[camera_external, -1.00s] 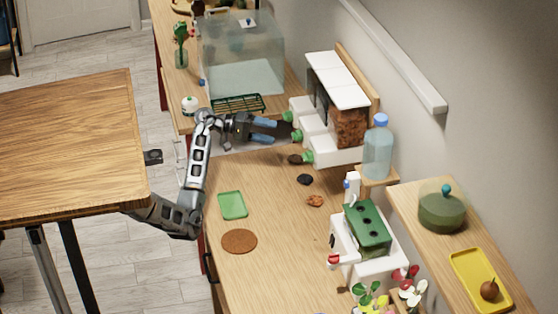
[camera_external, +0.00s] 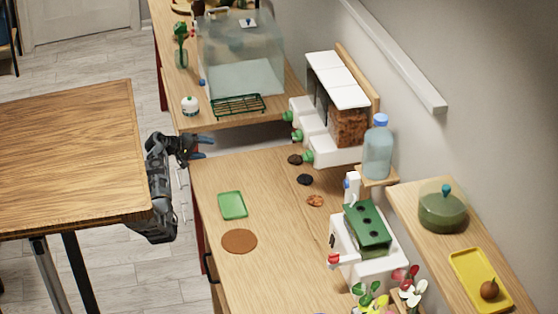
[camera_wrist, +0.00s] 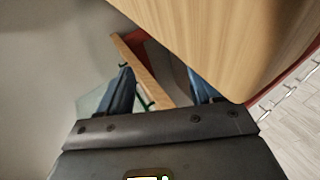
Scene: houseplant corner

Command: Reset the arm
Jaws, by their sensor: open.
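My gripper (camera_external: 203,146) is open and empty. In the external view it sits at the left edge of the counter (camera_external: 215,172), beside the gap between the lower counter and the raised shelf section. My arm is folded close to the wooden table on the left. In the wrist view, the two blue fingers of my gripper (camera_wrist: 160,88) are apart with nothing held between them. A wooden edge shows beyond them, and a wood surface (camera_wrist: 215,35) fills the upper right.
A green tray (camera_external: 232,205) and a brown round mat (camera_external: 239,241) lie on the counter. White dispensers (camera_external: 335,152) stand at the back. A green rack (camera_external: 238,104) and a clear tank (camera_external: 245,75) are on the raised section. The wooden table (camera_external: 70,150) is close on the left.

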